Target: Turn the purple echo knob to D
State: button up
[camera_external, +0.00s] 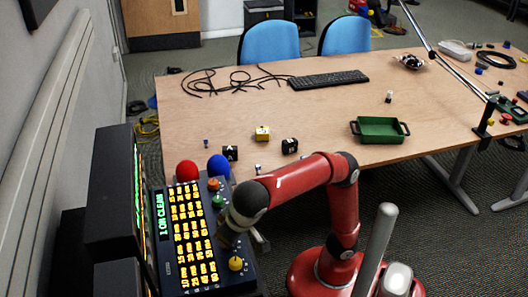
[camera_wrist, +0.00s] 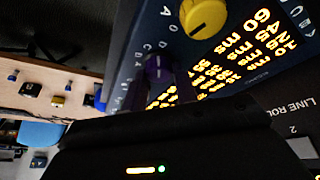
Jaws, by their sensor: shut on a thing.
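The purple echo knob (camera_wrist: 157,69) shows in the wrist view on the dark face of the console, with small white letters around it. My gripper (camera_wrist: 163,84) is shut on this knob, with its fingers on either side. Which letter the knob points to cannot be told from the frames. In the external view my gripper (camera_external: 232,236) is down at the right side of the console (camera_external: 172,270), and the purple knob is hidden behind it and the wrist.
A yellow knob (camera_external: 236,264) is close below my gripper; it also shows in the wrist view (camera_wrist: 205,15). Green (camera_external: 218,201) and orange (camera_external: 214,184) knobs and red (camera_external: 187,171) and blue (camera_external: 219,166) balls are above. A wooden table (camera_external: 220,105) with small blocks stands beyond.

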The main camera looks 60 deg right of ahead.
jog(key=shift+m+h, duration=0.4)
jog(key=shift+m, duration=0.4)
jog(key=shift+a, duration=0.1)
jog(key=o, duration=1)
